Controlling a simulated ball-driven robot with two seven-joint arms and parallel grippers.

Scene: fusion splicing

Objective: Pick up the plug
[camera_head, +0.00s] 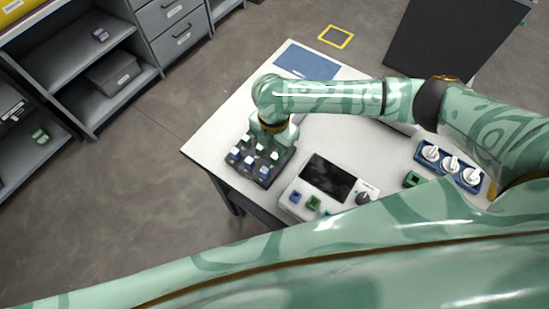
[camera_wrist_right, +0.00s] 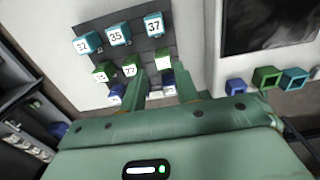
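A dark tray (camera_head: 247,169) at the left end of the white table holds rows of small plugs, which also show in the right wrist view. There, a back row of teal plugs is numbered, one of them 35 (camera_wrist_right: 119,35). Green plugs, one marked 77 (camera_wrist_right: 130,68), stand in the middle row, and blue plugs (camera_wrist_right: 115,96) stand nearest me. My right gripper (camera_wrist_right: 160,84) points down over the tray, its fingers apart around a blue plug (camera_wrist_right: 168,79) in the near row. I cannot tell whether they touch it. My left gripper is out of view.
A white device with a black screen (camera_head: 329,177) stands right of the tray, with blue (camera_head: 295,196) and green (camera_head: 313,202) sockets in front. A blue block with white knobs (camera_head: 451,163) stands farther right. A blue mat (camera_head: 307,61) lies at the back. Grey shelving (camera_head: 115,85) stands left.

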